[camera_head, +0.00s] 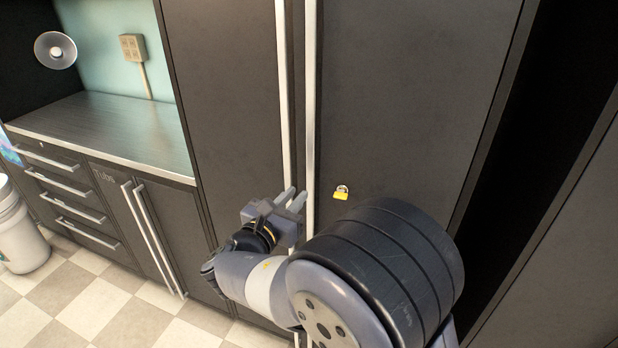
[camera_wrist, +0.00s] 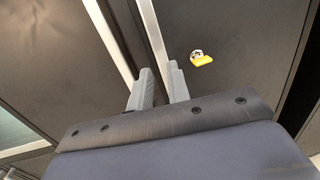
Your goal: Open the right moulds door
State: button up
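The right door (camera_head: 415,95) of a tall dark cabinet is shut and carries a long pale vertical handle (camera_head: 311,90) along its left edge. A small yellow-and-white item (camera_head: 341,192) is on this door; it also shows in the wrist view (camera_wrist: 201,58). My gripper (camera_head: 293,200) is in front of the handles, with its two grey fingers pointing at the cabinet. In the wrist view the fingers (camera_wrist: 158,88) are apart, with a narrow gap. The right handle (camera_wrist: 151,35) runs down towards that gap; I cannot tell whether it lies between the fingers. No grip shows.
The shut left door (camera_head: 220,90) has its own parallel handle (camera_head: 284,80) close by. A counter (camera_head: 110,125) with drawers and a lower cabinet stands left. A white bucket (camera_head: 20,235) stands on the checkered floor (camera_head: 95,300). A dark recess lies right of the tall cabinet.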

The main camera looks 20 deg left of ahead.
aim_at(309, 181)
jog(key=w, duration=0.2)
jog(key=w+d, duration=0.1)
jog(key=w, duration=0.2)
jog(key=w+p, duration=0.1)
jog(key=w, duration=0.1)
jog(key=shift+w+d, duration=0.25)
jog(key=shift+d, duration=0.05)
jog(key=shift+c, duration=0.3)
grip_shut()
